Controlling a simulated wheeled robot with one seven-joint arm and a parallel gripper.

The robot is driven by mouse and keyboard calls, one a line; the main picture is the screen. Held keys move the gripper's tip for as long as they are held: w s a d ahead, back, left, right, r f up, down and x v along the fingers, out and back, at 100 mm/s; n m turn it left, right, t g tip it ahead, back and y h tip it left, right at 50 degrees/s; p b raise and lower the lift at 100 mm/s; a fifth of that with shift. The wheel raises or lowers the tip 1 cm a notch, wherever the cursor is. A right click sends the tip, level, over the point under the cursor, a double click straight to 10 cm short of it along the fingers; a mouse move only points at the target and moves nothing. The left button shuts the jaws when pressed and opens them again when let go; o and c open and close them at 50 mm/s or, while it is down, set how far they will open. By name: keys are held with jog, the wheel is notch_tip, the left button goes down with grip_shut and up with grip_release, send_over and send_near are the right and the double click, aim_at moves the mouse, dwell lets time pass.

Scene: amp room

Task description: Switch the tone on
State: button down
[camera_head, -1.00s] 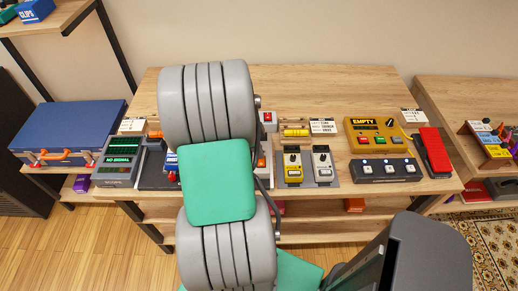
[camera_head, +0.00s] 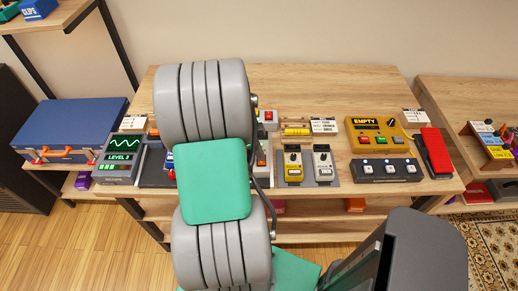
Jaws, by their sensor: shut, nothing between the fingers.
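A grey-green meter (camera_head: 121,158) stands at the left end of the wooden table. Its screen (camera_head: 122,143) shows a bright green wave, with "LEVEL 2" on the lower display. My arm's grey ribbed links and green pad cover the table just right of the meter. Parts of a dark board (camera_head: 153,168) with small red and orange controls show beside the arm; the rest is hidden. A control with a red button (camera_head: 268,116) shows just right of the arm. My gripper is hidden behind the arm. No switch labelled for the tone can be read.
A yellow pedal (camera_head: 293,164) and a grey pedal (camera_head: 323,164) stand right of my arm. Farther right are a yellow "EMPTY" box (camera_head: 377,135), a dark three-button footswitch (camera_head: 386,170) and a red pedal (camera_head: 436,150). A blue case (camera_head: 68,127) lies at left.

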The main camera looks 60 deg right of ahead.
jog(key=shift+r, duration=0.1)
jog(key=shift+r, duration=0.3)
jog(key=d+v, duration=0.1)
jog(key=v, duration=1.2)
jog(key=shift+d+p, duration=0.35)
jog(key=shift+d, duration=0.35)
jog(key=shift+r, duration=0.1)
